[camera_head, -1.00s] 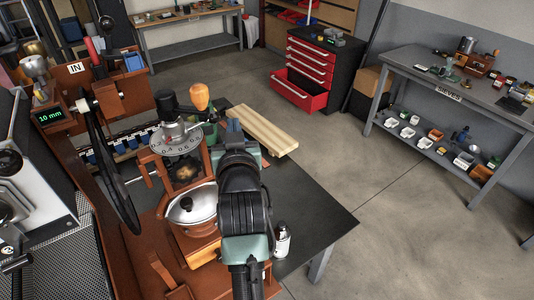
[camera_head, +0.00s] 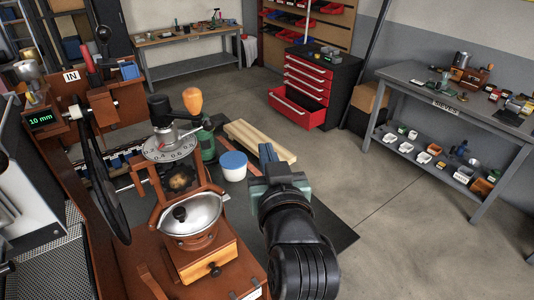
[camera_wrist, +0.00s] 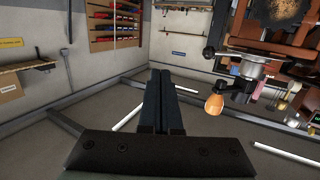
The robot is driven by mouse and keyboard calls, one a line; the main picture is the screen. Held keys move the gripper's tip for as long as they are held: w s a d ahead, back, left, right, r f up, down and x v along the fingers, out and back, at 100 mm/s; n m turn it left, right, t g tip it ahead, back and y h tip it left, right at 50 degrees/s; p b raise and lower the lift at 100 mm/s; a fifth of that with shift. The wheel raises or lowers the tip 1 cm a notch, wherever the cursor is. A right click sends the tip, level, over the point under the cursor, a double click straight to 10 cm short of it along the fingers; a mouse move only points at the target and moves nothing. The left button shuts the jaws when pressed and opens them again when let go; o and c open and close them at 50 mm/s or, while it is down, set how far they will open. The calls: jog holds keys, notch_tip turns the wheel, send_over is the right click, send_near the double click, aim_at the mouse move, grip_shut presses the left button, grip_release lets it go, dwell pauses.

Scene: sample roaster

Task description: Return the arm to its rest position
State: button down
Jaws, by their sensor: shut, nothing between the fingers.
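My gripper (camera_head: 270,160) is in front of the work table, to the right of the coffee grinder in the head view. In the wrist view its two dark fingers (camera_wrist: 161,105) lie side by side, shut with nothing between them. The grinder (camera_head: 192,215), with a metal bowl and an orange-knobbed crank, is apart from the gripper. The grinder's orange knob (camera_wrist: 214,105) also shows in the wrist view.
A white tub with a blue lid (camera_head: 233,167) stands between the grinder and my gripper. A light wooden plank (camera_head: 258,140) lies behind. A red drawer cabinet (camera_head: 311,88) has an open drawer. The sieves bench (camera_head: 400,72) is at the right. Open floor (camera_head: 370,185) lies between.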

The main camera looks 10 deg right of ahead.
jog(key=shift+s+r, duration=0.1)
jog(key=s+a+r+t, duration=0.1)
jog(key=s+r+t, duration=0.1)
jog(key=r, duration=0.6)
jog(key=s+a+r+t, duration=0.1)
jog(key=r+t, duration=0.1)
jog(key=r, duration=0.6)
jog(key=s+a+r+t, duration=0.1)
jog(key=s+r+t, duration=0.2)
jog(key=s+r, duration=0.3)
jog(key=s+a+r+t, duration=0.1)
jog(key=s+r+t, duration=0.2)
jog(key=s+r, duration=0.4)
notch_tip(320, 180, up, 4)
jog(key=shift+a+r+m+t+h, duration=0.25)
jog(key=shift+a+m+t+h, duration=0.05)
jog(key=shift+a+h, duration=0.1)
jog(key=shift+f, duration=0.15)
